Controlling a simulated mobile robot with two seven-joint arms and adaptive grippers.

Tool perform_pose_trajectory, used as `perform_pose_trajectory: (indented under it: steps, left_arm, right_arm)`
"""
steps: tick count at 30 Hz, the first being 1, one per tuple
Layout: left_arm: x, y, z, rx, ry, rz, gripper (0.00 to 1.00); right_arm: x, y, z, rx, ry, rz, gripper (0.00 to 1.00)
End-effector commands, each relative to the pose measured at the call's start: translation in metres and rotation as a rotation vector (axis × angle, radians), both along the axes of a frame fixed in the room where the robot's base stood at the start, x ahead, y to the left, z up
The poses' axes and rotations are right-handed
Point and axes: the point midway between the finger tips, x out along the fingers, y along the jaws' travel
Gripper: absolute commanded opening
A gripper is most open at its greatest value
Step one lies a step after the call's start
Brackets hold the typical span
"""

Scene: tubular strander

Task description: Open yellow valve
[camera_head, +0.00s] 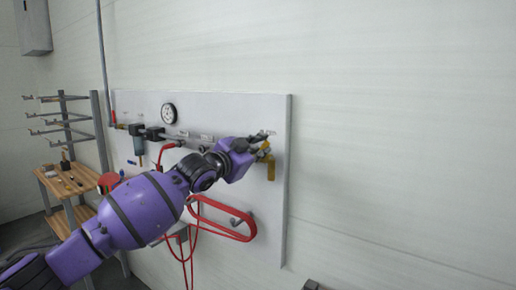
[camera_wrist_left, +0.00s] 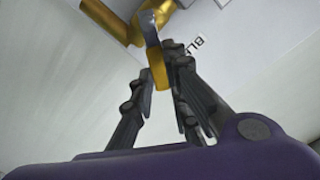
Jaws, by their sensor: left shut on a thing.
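The yellow valve (camera_head: 269,163) is at the right end of the pipe line on the white panel. Its yellow body also shows at the top of the left wrist view (camera_wrist_left: 112,18), with a handle (camera_wrist_left: 157,62) that has a grey metal part and a yellow grip. My left gripper (camera_head: 262,146) reaches the valve from the left. In the left wrist view the fingers (camera_wrist_left: 160,85) are closed around the yellow grip of the handle. The gripper hides part of the valve in the head view. My right gripper is in neither view.
The white panel (camera_head: 283,220) carries a round gauge (camera_head: 169,113), a filter unit (camera_head: 139,145) and a red hose (camera_head: 225,233) hung below my left arm. A wooden workbench (camera_head: 60,190) and a rack (camera_head: 62,118) stand at the left. The wall right of the panel is bare.

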Motion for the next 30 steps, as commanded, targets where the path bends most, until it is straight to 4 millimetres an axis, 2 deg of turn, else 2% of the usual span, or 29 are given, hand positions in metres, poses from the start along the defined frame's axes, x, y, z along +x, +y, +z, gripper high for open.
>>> perform_pose_trajectory:
  steps: [15,16,19,30]
  left_arm:
    - [-0.0005,-0.0006,-0.0022,0.018,-0.011,0.000,0.00]
    - [-0.0005,-0.0006,-0.0022,0.018,-0.011,0.000,0.18]
    - [-0.0004,-0.0006,-0.0021,0.017,-0.010,0.000,0.32]
    - [-0.0024,0.0012,-0.0015,0.017,-0.011,0.001,0.34]
  right_arm:
    - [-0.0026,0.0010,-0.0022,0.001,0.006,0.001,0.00]
    - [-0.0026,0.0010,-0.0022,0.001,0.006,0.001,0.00]
    - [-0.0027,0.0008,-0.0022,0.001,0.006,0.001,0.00]
    - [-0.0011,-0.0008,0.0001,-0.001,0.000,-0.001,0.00]
